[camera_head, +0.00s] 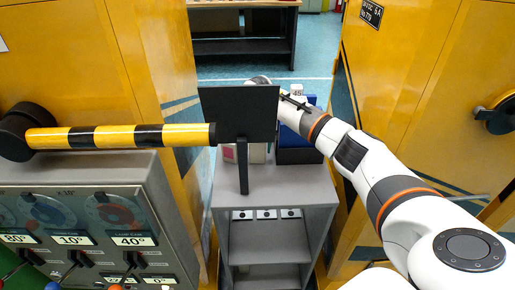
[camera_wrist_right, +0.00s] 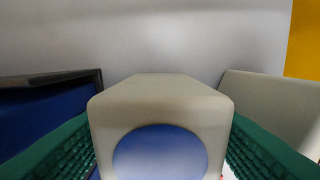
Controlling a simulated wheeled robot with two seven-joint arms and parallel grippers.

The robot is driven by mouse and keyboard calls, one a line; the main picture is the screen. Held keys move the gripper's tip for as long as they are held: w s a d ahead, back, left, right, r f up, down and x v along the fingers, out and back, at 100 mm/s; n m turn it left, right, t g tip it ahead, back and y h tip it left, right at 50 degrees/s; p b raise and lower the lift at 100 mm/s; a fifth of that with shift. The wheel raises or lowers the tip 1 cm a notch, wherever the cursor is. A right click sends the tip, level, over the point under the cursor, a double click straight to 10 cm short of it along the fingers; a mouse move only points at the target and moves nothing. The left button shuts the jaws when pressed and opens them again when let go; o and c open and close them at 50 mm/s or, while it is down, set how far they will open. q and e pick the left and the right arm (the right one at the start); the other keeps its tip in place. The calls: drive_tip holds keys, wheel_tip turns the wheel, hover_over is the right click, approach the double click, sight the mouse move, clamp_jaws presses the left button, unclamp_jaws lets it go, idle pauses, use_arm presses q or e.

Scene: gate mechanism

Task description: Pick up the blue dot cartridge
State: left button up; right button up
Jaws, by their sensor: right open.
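The blue dot cartridge (camera_wrist_right: 160,95) is a pale block with a big blue dot on its face, in the middle of the right wrist view. My right gripper (camera_wrist_right: 160,145) has one green ridged finger on each side of it. The fingers are open; whether either touches the block cannot be told. In the head view my right gripper (camera_head: 290,98) reaches over the back of the grey cart (camera_head: 275,184), partly hidden by a black panel. The blue dot is not visible there. My left gripper is not in view.
The black panel (camera_head: 238,112) stands on a post at the cart's front. A striped barrier arm (camera_head: 120,136) extends left of it. A blue container (camera_head: 297,143) and a pale block with a pink mark (camera_head: 257,153) are on the cart. Yellow walls flank both sides.

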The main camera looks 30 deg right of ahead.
drive_tip(key=shift+c, duration=0.4)
drive_tip(key=c, duration=0.7)
